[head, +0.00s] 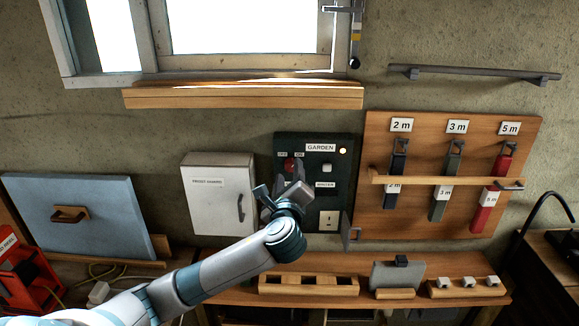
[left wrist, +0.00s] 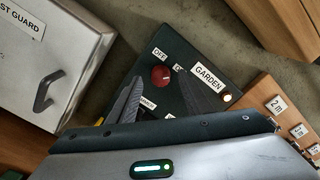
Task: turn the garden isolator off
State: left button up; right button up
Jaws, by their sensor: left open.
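The garden isolator is a round red knob (head: 291,164) on a dark green panel (head: 345,180), below and left of the GARDEN label (head: 320,147). OFF and ON labels sit above the knob. A small lamp (head: 343,151) beside the GARDEN label glows. The knob also shows in the left wrist view (left wrist: 160,76), framed between the finger ends; which way it points is too small to tell. My left gripper (head: 282,186) is open and empty, in front of the panel just below the knob. I cannot tell whether it touches. One finger partly hides the ON label. My right gripper is out of view.
A pale metal FROST GUARD box (head: 205,205) with a handle stands close left of the panel. A board with hanging coloured straps (head: 455,225) and a wooden rail is to the right. Below is a shelf with a slotted wooden block (head: 308,291). A window sill (head: 240,97) runs above.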

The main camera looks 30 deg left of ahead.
aim_at(291, 165)
pick_arm(q)
jog(key=shift+x, duration=1.1)
jog(key=c, duration=1.1)
jog(key=shift+o, duration=0.2)
